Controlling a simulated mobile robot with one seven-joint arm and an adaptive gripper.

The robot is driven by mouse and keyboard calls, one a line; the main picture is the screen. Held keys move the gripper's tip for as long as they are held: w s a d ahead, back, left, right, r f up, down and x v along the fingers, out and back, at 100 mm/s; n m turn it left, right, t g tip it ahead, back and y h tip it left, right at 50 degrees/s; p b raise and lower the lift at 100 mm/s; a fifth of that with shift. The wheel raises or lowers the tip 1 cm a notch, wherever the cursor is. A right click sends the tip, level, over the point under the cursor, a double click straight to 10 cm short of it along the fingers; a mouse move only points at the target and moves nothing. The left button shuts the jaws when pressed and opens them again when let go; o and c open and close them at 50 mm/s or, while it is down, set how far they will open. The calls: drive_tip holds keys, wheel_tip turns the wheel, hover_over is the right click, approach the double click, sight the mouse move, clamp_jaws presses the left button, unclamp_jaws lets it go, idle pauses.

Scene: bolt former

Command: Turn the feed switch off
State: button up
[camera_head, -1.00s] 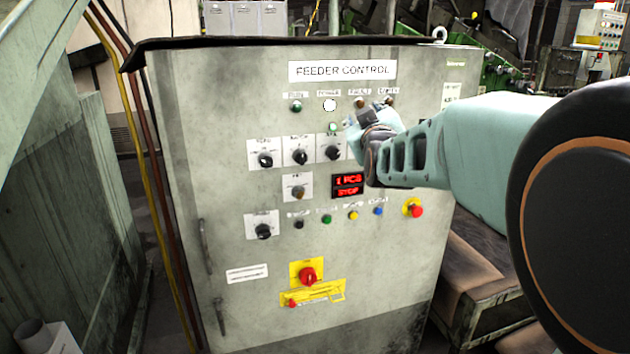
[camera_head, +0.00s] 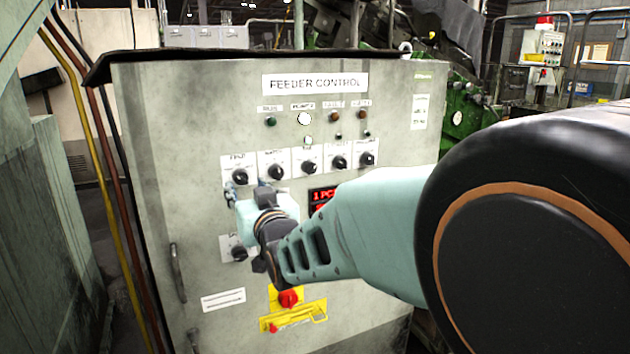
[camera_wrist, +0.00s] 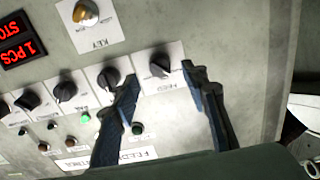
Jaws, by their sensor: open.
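The feed switch (camera_head: 240,176) is a black rotary knob on a white plate, leftmost in the upper knob row of the grey feeder control cabinet (camera_head: 190,140). In the wrist view, the feed switch (camera_wrist: 160,66) appears between the fingertips, with its FEED label upside down. My gripper (camera_head: 247,189) is in front of the panel at this knob. In the wrist view my gripper (camera_wrist: 160,74) is open, one finger on each side of the knob. I cannot tell whether either finger touches it.
A neighbouring black knob (camera_wrist: 108,79) sits close beside the left finger in the wrist view. A key switch (camera_wrist: 86,12) and a red display (camera_wrist: 22,38) reading 1 PCS are nearby. A red rotary switch (camera_head: 289,298) is lower on the cabinet. A door handle (camera_head: 177,272) protrudes at left.

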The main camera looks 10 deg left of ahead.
sight(243, 181)
drive_tip(key=shift+x, duration=2.2)
clamp_jaws()
